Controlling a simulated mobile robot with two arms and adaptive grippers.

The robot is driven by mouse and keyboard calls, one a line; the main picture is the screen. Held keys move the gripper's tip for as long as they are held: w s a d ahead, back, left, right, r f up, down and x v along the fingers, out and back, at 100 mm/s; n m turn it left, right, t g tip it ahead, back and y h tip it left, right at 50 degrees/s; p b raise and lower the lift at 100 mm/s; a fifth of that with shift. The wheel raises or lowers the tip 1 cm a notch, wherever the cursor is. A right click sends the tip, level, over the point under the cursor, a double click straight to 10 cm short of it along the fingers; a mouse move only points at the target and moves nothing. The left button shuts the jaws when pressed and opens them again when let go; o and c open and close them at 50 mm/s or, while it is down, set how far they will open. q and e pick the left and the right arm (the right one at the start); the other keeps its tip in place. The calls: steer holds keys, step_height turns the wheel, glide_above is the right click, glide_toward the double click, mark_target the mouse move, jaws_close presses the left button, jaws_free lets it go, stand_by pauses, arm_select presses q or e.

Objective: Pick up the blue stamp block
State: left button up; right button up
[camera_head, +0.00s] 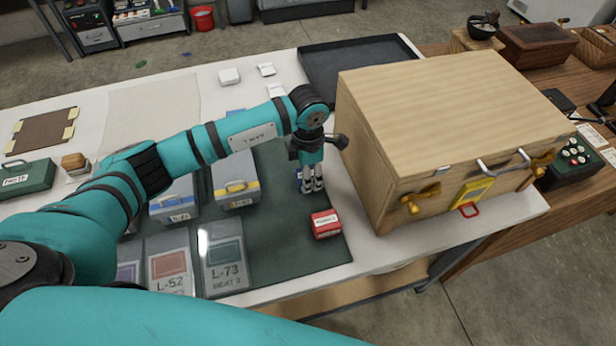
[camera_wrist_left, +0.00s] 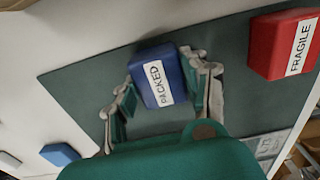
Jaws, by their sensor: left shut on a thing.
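The blue stamp block (camera_wrist_left: 146,84) with a white "PACKED" label sits between the two fingers of my left gripper (camera_wrist_left: 165,92) in the left wrist view. My left gripper is shut on it, over the dark green mat (camera_wrist_left: 90,75). In the head view my left gripper (camera_head: 312,186) points down at the mat's right part. Only a small bit of the blue stamp block (camera_head: 298,175) shows there, the rest hidden by the fingers. I cannot tell whether it is clear of the mat. My right gripper is not in view.
A red "FRAGILE" block (camera_head: 326,224) lies close by on the mat, also in the left wrist view (camera_wrist_left: 284,45). A large wooden box (camera_head: 440,120) stands close on the right. Several labelled cases lie on the left, and a black tray (camera_head: 345,55) is behind.

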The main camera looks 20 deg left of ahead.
arm_select(q)
steer(key=shift+r, duration=0.1)
steer(key=shift+w+r, duration=0.1)
steer(key=shift+r, duration=0.25)
step_height(320, 180, up, 8)
steer(key=b, duration=0.3)
steer(key=shift+r, duration=0.6)
